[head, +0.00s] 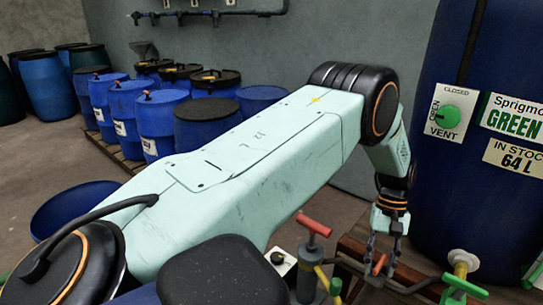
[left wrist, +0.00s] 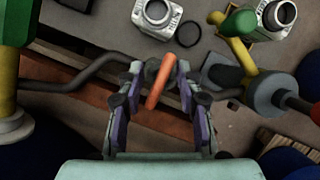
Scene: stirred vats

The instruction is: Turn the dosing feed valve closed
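A small valve with an orange-red lever handle sits on a thin dark pipe; I take it for the dosing feed valve, but no label for it is legible. The handle (left wrist: 160,82) lies slightly tilted between the fingers of my left gripper (left wrist: 158,72) in the left wrist view, with gaps visible on both sides. In the head view the left gripper (head: 383,254) points down over the same handle (head: 379,265), at the lower right. The fingers are apart and do not look closed on it. The valve body under the handle is mostly hidden. My right gripper is not in view.
A large blue vat (head: 490,170) with a green vent knob (head: 446,116) stands at right. A green-handled tap (head: 463,284) is at its foot. A red T-handle (head: 314,225) stands left of the gripper. Blue drums (head: 160,120) stand behind on pallets.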

